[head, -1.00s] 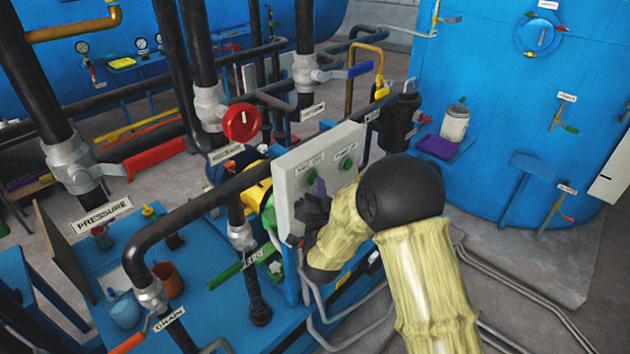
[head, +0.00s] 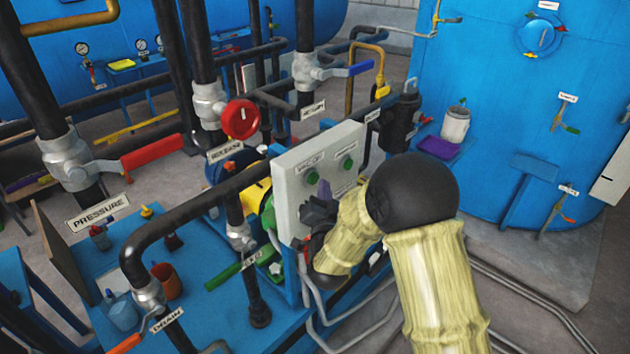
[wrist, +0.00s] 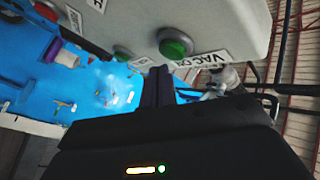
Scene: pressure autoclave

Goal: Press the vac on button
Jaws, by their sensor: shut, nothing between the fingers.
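The pale grey control panel (head: 290,190) carries two green buttons in its upper part, one at the left (head: 312,178) and one at the right (head: 348,164). Their labels are too blurred in the head view to read surely. In the wrist view a large green button (wrist: 174,44) sits beside a white label (wrist: 203,59) that begins "VAC O". My gripper (head: 324,189) is shut and empty in front of the panel, just below and right of the left green button. In the wrist view its fingertips (wrist: 160,70) are close to the large green button; I cannot tell whether they touch the panel.
In the wrist view a second green button (wrist: 122,53) and a red button (wrist: 47,10) are on the same panel. A red valve wheel (head: 240,119) and black pipes stand left of the panel. A black canister (head: 400,122) stands behind it, right.

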